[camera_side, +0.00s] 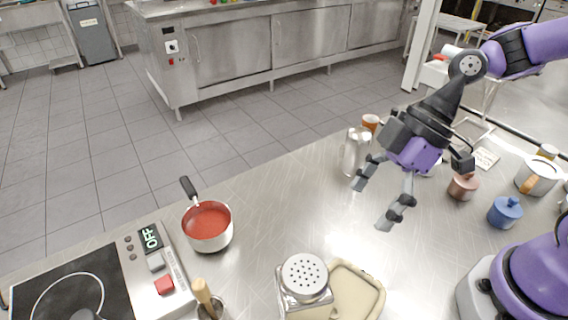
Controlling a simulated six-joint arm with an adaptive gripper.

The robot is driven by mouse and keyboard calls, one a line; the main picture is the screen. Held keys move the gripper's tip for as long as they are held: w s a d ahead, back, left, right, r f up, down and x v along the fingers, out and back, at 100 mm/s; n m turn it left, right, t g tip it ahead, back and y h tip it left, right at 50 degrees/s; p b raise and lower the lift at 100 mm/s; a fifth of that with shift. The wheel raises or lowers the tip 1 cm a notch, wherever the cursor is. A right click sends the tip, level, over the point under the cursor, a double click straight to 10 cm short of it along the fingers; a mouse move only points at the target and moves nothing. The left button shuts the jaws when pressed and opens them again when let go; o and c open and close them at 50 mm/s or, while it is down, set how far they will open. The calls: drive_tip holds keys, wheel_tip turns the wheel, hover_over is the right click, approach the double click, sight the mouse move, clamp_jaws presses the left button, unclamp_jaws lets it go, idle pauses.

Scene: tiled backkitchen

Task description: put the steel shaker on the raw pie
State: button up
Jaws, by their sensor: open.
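The steel shaker (303,281) stands upright at the bottom centre of the side view, its round holed lid facing up. The raw pie (352,293) is a pale, flat thing in a rounded square shape, just right of the shaker and partly hidden behind it. From this angle I cannot tell whether the shaker stands beside the pie or overlaps its edge. My gripper (372,207) is open and empty, above the table, up and to the right of the shaker and the pie. Its fingers point down and left.
A saucepan of red sauce (208,222) stands left, near a hob control panel (158,262). A wooden-handled tool (204,295) stands near the shaker. A glass jar (355,150) is behind my gripper. A blue pot (505,211), copper pot (463,186) and steel jug (540,176) stand right.

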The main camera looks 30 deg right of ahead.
drive_tip(key=s+d+r+m+t+h, duration=0.1)
drive_tip(key=d+r+m+t+h, duration=0.3)
drive_tip(key=d+m, duration=0.6)
wheel_tip(320, 180, up, 2)
drive_tip(key=shift+d+r+m+t+h, duration=0.25)
drive_tip(key=shift+d+m+t+h, duration=0.15)
drive_tip(key=shift+m+h, duration=0.75)
drive_tip(key=shift+o, duration=0.7)
